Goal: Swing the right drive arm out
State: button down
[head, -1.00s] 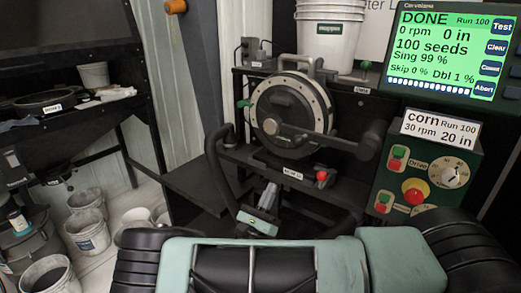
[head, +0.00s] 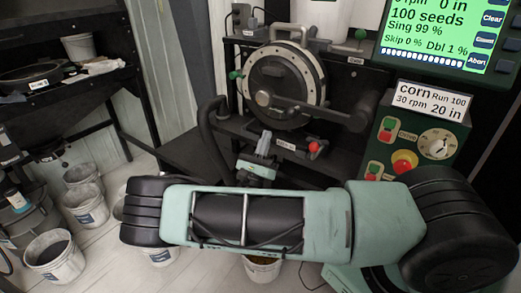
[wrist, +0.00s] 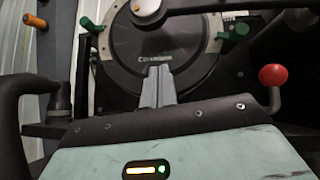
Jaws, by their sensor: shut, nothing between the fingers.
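The seed meter (head: 284,85) is a round black disc housing with a pale rim, mounted upright on the stand; it also shows in the wrist view (wrist: 160,50). The dark drive arm (head: 312,110) lies across its front, from a hub (head: 262,98) to a thick cylindrical end (head: 363,110) at the right. In the wrist view the drive arm (wrist: 215,5) crosses the top edge, partly cut off. My gripper (head: 264,140) is in front of and below the disc. Its grey fingers (wrist: 160,72) are together and empty, pointing at the disc's lower face, below the arm.
A red ball knob (head: 314,147) stands right of my gripper, also in the wrist view (wrist: 272,75). A control box (head: 420,140) and a green-lit monitor (head: 440,35) stand at right. Buckets (head: 86,206) stand on the floor at left.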

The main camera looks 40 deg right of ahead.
notch_tip(320, 180, up, 6)
jog(key=w+d+p, duration=0.1)
jog(key=p, duration=0.1)
jog(key=shift+w+d, duration=0.25)
jog(key=shift+d, duration=0.05)
